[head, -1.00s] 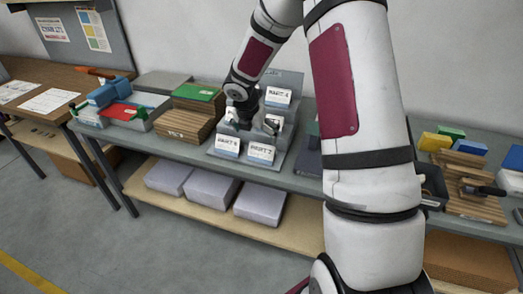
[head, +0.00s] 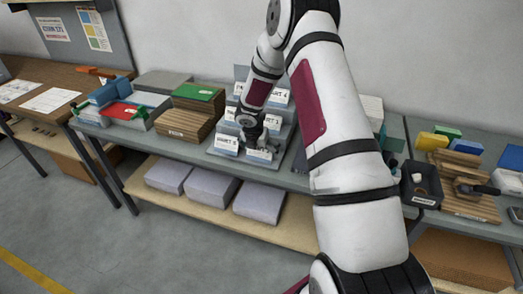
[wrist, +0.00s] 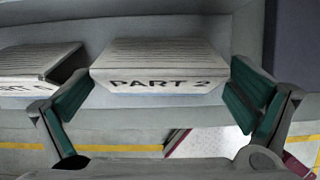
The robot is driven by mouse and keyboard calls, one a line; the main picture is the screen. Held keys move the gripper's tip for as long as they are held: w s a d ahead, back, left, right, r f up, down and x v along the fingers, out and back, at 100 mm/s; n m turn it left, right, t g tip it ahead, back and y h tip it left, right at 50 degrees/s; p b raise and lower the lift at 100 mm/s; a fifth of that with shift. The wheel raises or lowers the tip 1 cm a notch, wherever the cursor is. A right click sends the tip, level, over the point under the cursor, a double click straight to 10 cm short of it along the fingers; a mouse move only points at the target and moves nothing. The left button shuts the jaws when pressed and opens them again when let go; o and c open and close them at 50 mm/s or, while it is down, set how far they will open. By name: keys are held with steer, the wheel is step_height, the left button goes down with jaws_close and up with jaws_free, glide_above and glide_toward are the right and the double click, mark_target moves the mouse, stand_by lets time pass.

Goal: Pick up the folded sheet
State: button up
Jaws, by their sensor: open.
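In the wrist view a white stack of folded sheets (wrist: 160,68) marked "PART 2" lies on a grey tiered rack (wrist: 120,128). Its top shows many thin layers. My gripper (wrist: 160,84) is open, with one green-padded finger on each side of the stack's front end. I cannot tell whether the fingers touch it. In the head view my gripper (head: 252,140) is over the front row of the rack (head: 214,150), just above the right front stack, which it partly hides.
A second white stack (wrist: 38,62) lies close by on the left. Several labelled stacks fill the rack's rows. Brown boards (head: 182,122) with a green top stand left of the rack, and a black bin (head: 421,182) stands to the right.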

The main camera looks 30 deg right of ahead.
steer(key=shift+c, duration=0.2)
steer(key=c, duration=0.9)
steer(key=shift+c, duration=0.2)
